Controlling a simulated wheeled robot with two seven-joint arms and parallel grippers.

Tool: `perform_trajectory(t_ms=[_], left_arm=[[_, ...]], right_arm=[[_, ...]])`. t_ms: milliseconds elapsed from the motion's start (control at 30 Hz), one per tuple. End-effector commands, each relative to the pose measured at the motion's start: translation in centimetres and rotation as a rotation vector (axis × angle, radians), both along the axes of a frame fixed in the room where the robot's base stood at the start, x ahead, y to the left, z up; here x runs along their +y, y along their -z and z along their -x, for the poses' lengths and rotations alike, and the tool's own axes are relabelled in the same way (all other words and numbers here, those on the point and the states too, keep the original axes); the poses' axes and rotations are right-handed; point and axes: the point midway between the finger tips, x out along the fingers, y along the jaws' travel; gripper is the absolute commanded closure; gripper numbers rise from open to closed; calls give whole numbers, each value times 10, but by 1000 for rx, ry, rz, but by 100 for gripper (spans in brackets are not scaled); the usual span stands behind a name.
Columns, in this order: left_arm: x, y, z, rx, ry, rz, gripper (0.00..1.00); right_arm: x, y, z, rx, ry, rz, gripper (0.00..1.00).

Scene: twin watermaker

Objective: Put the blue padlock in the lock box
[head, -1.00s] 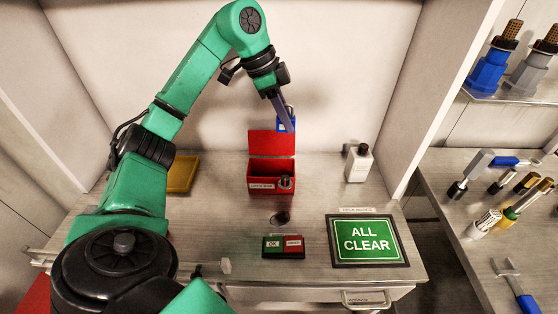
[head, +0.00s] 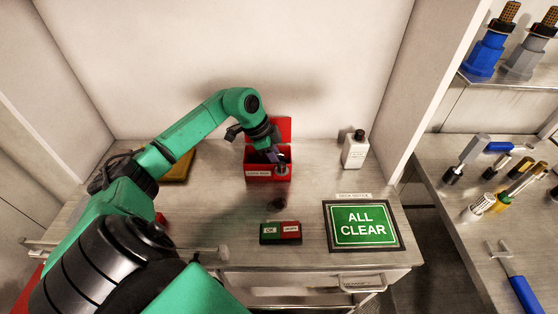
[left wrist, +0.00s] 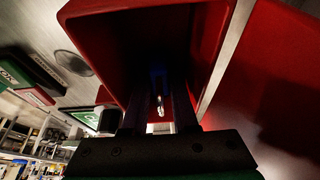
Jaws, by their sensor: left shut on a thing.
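The red lock box (head: 257,174) stands on the bench with its lid (head: 284,129) raised at the back. In the left wrist view, its red wall (left wrist: 110,40) surrounds a dark interior. My left gripper (head: 277,157) points down into the box from above. It is shut on the blue padlock (left wrist: 158,73), which shows as a dark blue shape with a bright metal part between the fingers, inside the box opening. In the head view the padlock is hidden. I cannot tell whether it touches the box floor. My right gripper is not in view.
A small red and green button panel (head: 281,233) and a green "ALL CLEAR" sign (head: 362,224) lie in front of the box. A white bottle (head: 355,151) stands to the right, a yellow tray (head: 180,167) to the left. The right bench holds several tools.

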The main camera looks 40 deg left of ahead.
Motion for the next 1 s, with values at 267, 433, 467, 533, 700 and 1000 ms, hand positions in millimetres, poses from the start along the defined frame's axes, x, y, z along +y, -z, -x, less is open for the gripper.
perform_trajectory(t_ms=[267, 433, 467, 533, 700, 1000], left_arm=[[0, 2, 0, -1, 0, -1, 100], [0, 2, 0, -1, 0, -1, 61], [0, 2, 0, -1, 0, -1, 61], [0, 2, 0, -1, 0, -1, 61], [3, -6, 0, -3, -1, -4, 61], [26, -74, 17, -5, -3, -6, 61]], right_arm=[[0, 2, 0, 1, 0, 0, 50], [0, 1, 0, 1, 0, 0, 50], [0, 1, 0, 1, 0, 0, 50], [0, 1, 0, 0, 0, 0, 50], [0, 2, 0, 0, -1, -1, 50], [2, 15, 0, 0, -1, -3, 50]])
